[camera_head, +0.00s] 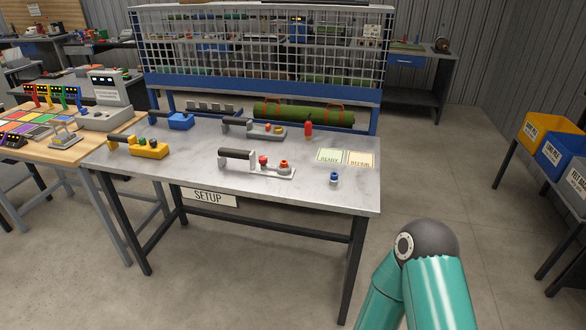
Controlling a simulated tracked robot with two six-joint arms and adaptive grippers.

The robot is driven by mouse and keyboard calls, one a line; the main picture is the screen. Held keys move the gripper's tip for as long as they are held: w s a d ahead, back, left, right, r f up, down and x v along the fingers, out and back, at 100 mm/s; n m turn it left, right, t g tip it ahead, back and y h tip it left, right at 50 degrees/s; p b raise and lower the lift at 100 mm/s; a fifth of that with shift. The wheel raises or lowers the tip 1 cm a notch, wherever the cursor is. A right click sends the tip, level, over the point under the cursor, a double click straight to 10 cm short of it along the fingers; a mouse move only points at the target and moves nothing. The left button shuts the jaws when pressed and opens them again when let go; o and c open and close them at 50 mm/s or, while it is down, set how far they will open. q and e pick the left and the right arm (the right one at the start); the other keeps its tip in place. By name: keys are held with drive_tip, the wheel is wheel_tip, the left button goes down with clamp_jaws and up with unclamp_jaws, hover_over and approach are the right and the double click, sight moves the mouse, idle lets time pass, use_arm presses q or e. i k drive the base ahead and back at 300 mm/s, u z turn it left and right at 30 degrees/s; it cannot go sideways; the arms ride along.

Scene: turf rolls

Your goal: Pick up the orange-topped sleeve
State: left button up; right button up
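I cannot make out for certain which piece is the orange-topped sleeve. A small piece with an orange-red top (283,164) stands at the right end of a light grey fixture (256,171) with a black handle, near the front of the grey table. Another red-topped piece (263,160) stands just left of it on the same fixture. A red upright cylinder (308,130) stands alone toward the back right of the table. Neither of my grippers is in view; only a teal arm link of mine shows at the bottom right.
A mesh rack (262,95) stands behind. The front right surface is mostly clear.

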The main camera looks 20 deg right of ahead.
sight(284, 164)
drive_tip(key=i, duration=1)
